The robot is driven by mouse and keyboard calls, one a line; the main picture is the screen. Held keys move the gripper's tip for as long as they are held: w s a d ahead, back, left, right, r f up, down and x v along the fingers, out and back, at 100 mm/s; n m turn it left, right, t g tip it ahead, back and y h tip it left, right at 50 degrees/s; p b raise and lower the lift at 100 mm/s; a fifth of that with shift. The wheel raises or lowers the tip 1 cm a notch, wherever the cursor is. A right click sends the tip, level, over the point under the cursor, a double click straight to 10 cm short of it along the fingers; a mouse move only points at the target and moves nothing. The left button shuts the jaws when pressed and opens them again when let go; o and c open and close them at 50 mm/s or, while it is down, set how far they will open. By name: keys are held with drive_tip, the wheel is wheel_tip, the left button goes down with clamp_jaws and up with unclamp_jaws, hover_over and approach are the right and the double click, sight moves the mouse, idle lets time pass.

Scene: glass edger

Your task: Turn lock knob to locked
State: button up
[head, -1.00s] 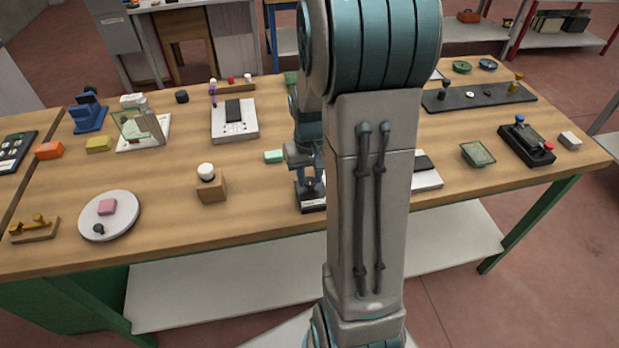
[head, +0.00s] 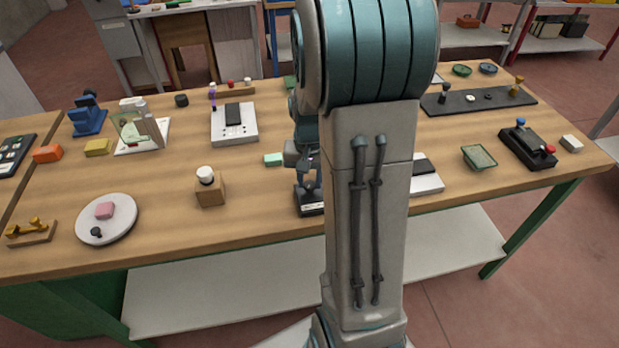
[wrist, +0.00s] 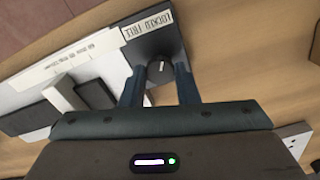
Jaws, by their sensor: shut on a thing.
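The lock knob (wrist: 158,68) is a small dark knob on a black base plate in the wrist view. A white label (wrist: 148,25) reading LOCKED and FREE sits on the plate beyond it. My gripper (wrist: 160,78) is shut on the knob, with one finger on each side. Which word the knob points to cannot be told. In the head view the black lock base (head: 311,208) stands near the table's front edge, under my gripper (head: 308,183). My arm hides part of this area there.
A white panel device (wrist: 75,65) with raised blocks lies beside the lock plate in the wrist view.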

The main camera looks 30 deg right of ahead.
drive_tip(key=o, duration=1)
wheel_tip(320, 180, up, 14)
drive_tip(key=shift+f+b, duration=0.1)
drive_tip(key=shift+b, duration=0.25)
drive_tip(key=s+a+n+t, duration=0.1)
drive_tip(key=s+a+n, duration=0.1)
drive_tip(key=s+a, duration=0.2)
drive_tip(key=s+a+f+n+t, duration=0.1)
drive_tip(key=s+a+n, duration=0.1)
drive_tip(key=s+a, duration=0.2)
drive_tip(key=s+a+f+n+t, duration=0.1)
drive_tip(key=s+a+n, duration=0.1)
drive_tip(key=s+a, duration=0.2)
drive_tip(key=shift+s+a+f+n, duration=0.2)
drive_tip(key=shift+s+n, duration=0.1)
drive_tip(key=shift+s, duration=0.4)
